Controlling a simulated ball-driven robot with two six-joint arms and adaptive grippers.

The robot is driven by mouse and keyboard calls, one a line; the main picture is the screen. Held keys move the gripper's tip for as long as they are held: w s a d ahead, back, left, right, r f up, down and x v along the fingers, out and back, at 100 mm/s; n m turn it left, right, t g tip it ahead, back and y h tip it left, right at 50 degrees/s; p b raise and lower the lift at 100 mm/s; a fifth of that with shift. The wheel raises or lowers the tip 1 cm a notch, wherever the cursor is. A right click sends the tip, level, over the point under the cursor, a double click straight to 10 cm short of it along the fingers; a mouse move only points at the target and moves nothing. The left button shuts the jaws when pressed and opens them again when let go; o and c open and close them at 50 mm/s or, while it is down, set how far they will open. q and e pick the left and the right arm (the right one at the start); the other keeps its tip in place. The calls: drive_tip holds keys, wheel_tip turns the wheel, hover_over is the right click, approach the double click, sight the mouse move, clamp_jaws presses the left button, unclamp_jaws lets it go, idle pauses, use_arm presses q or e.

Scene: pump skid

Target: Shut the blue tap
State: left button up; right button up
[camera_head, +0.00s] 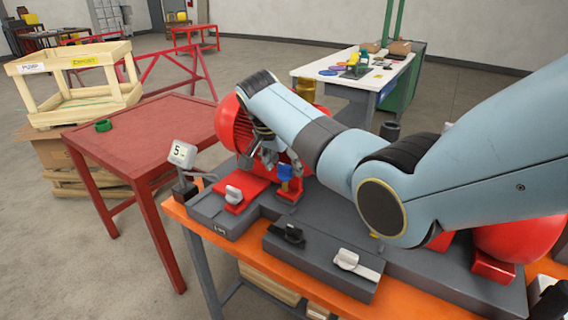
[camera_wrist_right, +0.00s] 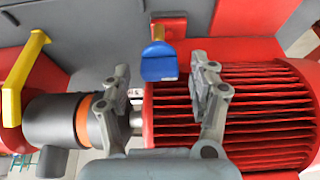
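The blue tap (camera_head: 284,172) stands on a red block on the grey pump skid, in front of the red ribbed motor. In the right wrist view its blue handle (camera_wrist_right: 158,66) shows at the upper middle, with a brass-coloured stem behind it. My right gripper (camera_head: 266,152) is beside the tap in the head view. In the wrist view my right gripper (camera_wrist_right: 162,72) is open, with one finger on each side of the blue handle and a gap on both sides. I cannot tell the depth between the fingertips and the handle. My left gripper is not in view.
A yellow handle (camera_wrist_right: 25,75) and the red ribbed motor (camera_wrist_right: 235,115) flank the gripper in the wrist view. A white tap (camera_head: 234,195), a black tap (camera_head: 291,234) and another white tap (camera_head: 348,259) sit in front. A sign marked 5 (camera_head: 182,154) stands left.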

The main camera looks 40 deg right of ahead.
drive_tip(key=shift+r, duration=0.1)
drive_tip(key=v, duration=1.1)
drive_tip(key=shift+a+r, duration=0.2)
drive_tip(key=shift+r, duration=0.2)
